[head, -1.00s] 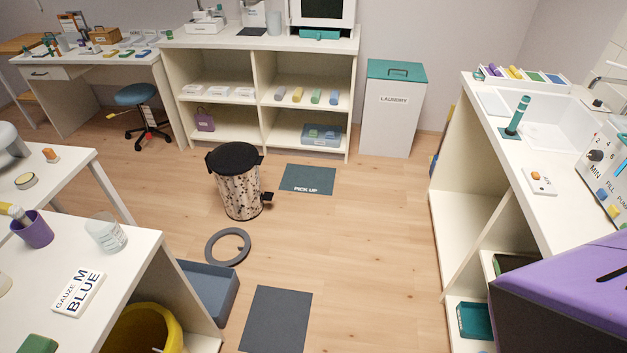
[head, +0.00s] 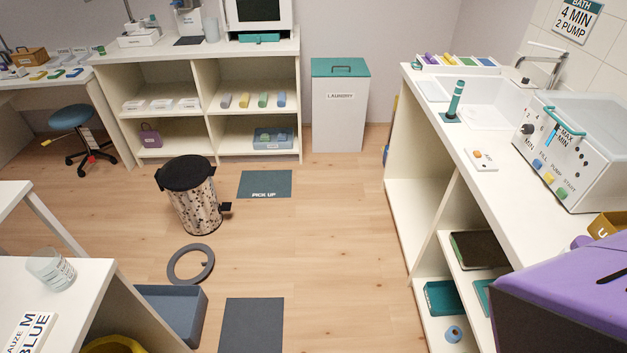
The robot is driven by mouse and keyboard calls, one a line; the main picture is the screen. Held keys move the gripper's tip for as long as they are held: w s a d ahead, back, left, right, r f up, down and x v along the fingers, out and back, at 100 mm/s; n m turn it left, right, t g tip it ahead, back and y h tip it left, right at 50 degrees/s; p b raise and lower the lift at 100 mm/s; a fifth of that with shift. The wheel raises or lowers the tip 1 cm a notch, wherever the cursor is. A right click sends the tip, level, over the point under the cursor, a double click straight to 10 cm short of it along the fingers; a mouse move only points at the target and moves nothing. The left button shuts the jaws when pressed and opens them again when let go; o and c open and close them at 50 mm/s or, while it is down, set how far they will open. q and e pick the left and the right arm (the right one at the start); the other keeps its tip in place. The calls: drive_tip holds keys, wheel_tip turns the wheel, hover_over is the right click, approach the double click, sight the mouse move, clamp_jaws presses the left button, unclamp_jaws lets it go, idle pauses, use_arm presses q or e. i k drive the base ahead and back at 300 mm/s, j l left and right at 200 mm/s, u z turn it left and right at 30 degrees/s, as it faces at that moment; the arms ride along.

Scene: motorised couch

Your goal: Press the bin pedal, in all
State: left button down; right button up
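The bin (head: 196,205) stands upright on the wooden floor left of centre in the head view. It has a speckled light body and a black lid (head: 184,173), which is down. Its small black pedal (head: 226,208) sticks out at the lower right of the body, facing the dark "PICK UP" mat. Nothing touches the pedal. Neither of my grippers shows in the view.
A grey ring (head: 190,264), a blue-grey open box (head: 178,312) and a dark mat (head: 251,325) lie on the floor nearer me. The "PICK UP" mat (head: 265,184) is beyond the bin. White counters flank both sides. Floor between mat and right counter is clear.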

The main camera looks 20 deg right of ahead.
sight(225, 206)
drive_tip(key=i+l, duration=0.35)
drive_tip(key=i, duration=0.2)
drive_tip(key=i+l, duration=0.4)
drive_tip(key=i, duration=0.15)
drive_tip(key=i+l, duration=0.35)
drive_tip(key=i, duration=0.2)
drive_tip(key=i+l, duration=0.35)
drive_tip(key=i, duration=0.25)
drive_tip(key=i+l, duration=0.35)
drive_tip(key=i, duration=0.2)
drive_tip(key=u, duration=0.05)
